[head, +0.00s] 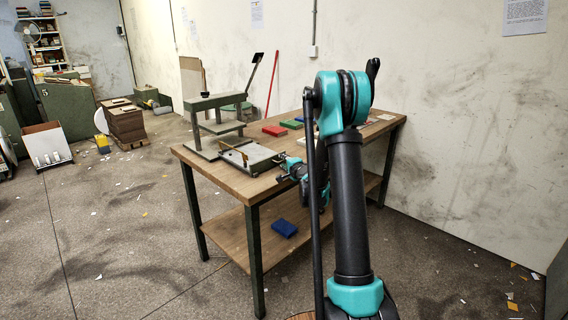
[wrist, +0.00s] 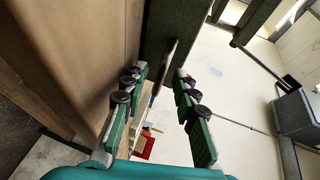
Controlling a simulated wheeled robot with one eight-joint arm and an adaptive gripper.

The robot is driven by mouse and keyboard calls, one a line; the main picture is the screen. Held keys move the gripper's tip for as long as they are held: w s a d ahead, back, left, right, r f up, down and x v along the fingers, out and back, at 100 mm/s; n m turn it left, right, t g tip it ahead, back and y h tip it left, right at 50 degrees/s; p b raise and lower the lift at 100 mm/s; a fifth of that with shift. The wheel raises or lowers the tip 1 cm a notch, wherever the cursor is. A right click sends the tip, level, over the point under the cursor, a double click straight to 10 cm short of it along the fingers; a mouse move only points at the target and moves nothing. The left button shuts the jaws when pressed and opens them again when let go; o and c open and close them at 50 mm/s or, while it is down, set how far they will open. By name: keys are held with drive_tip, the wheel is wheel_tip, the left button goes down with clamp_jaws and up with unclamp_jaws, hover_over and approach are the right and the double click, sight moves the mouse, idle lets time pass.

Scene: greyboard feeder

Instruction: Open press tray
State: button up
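My gripper (head: 283,165) is low beside the tray's right side, partly hidden by my arm. In the wrist view my gripper (wrist: 160,74) is open, its green fingers apart. A narrow brown bar (wrist: 166,62), perhaps a handle, shows between the fingertips, against a dark green part. I cannot tell whether it touches them.
The workbench (head: 222,178) has a lower shelf with a blue block (head: 284,228). Red (head: 274,130) and green (head: 291,124) blocks lie farther back on the bench. A wall rises behind it. The floor at left is mostly open, with scattered scraps.

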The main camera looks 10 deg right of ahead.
drive_tip(key=v, duration=1.2)
drive_tip(key=s+a+f+n+g, duration=0.1)
drive_tip(key=s+a+n+g, duration=0.25)
drive_tip(key=s, duration=0.45)
drive_tip(key=s+a+f+n+g, duration=0.1)
drive_tip(key=s+a+n+g, duration=0.1)
drive_tip(key=s+a+n, duration=0.45)
drive_tip(key=s+d+f+n+g+h, duration=0.1)
drive_tip(key=s+d+f+g, duration=0.1)
drive_tip(key=s, duration=0.6)
drive_tip(key=s+d+f+n+g+h, duration=0.1)
drive_tip(key=s+d+f+n, duration=0.1)
drive_tip(key=s, duration=0.5)
drive_tip(key=s+d+f+n+g+h, duration=0.1)
drive_tip(key=s+d+f+g, duration=0.1)
drive_tip(key=s, duration=0.6)
drive_tip(key=shift+s+d+f+g+h, duration=0.35)
drive_tip(key=shift+d+f, duration=0.45)
drive_tip(key=shift+d, duration=0.25)
